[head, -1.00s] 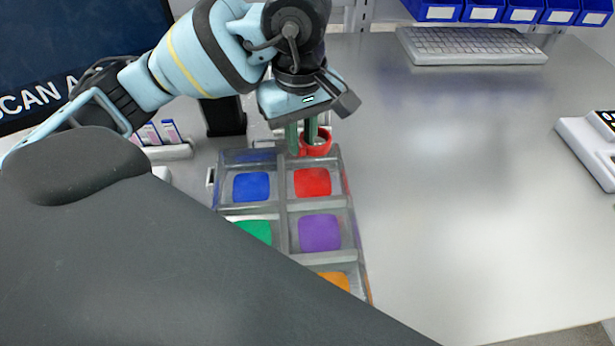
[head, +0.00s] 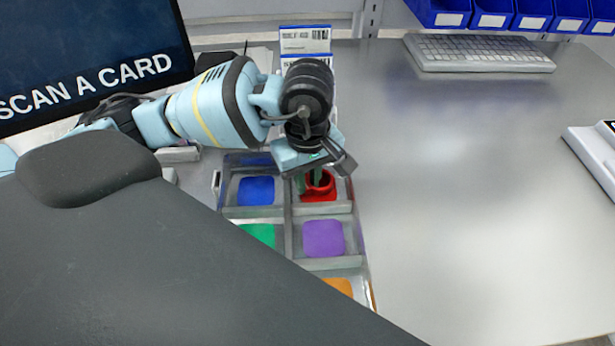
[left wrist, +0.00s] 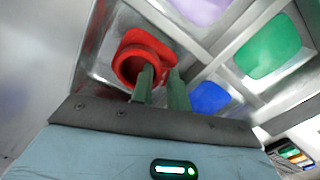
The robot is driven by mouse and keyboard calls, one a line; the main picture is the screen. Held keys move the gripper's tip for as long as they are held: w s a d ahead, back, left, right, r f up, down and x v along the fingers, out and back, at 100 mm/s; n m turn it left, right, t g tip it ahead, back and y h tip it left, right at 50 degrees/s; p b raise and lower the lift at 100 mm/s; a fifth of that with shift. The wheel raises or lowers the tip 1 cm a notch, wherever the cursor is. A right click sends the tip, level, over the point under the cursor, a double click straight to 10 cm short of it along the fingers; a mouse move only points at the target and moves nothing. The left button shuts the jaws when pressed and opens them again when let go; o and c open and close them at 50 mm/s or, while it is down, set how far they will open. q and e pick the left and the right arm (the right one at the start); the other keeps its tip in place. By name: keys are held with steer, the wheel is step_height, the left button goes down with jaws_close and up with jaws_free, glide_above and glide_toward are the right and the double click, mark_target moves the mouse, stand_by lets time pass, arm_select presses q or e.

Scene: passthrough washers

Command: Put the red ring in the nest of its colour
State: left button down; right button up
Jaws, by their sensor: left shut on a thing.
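The red ring (head: 319,181) is held by my left gripper (head: 310,179) over the red nest (head: 318,197) of the tray (head: 289,238). In the left wrist view the red ring (left wrist: 138,66) is gripped at its near wall by the green fingers (left wrist: 158,88), one inside it and one outside. Part of the red nest (left wrist: 138,36) shows behind the ring. The ring looks low in that compartment; I cannot tell whether it touches the floor. My right gripper is not in view.
The tray's other nests are blue (head: 256,190), green (head: 259,234), purple (head: 323,238) and orange (head: 339,286), and look empty. Walls divide them. A keyboard (head: 478,52) lies at the back. The table (head: 455,200) right of the tray is clear.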

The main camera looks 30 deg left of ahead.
mark_target(308, 184)
arm_select(q)
steer(key=shift+f, duration=0.15)
steer(key=shift+f, duration=0.2)
steer(key=c, duration=1.6)
jaws_free()
steer(key=shift+c, duration=0.2)
steer(key=shift+r, duration=0.15)
step_height(308, 184, up, 12)
steer(key=shift+p, duration=0.3)
steer(key=shift+r, duration=0.1)
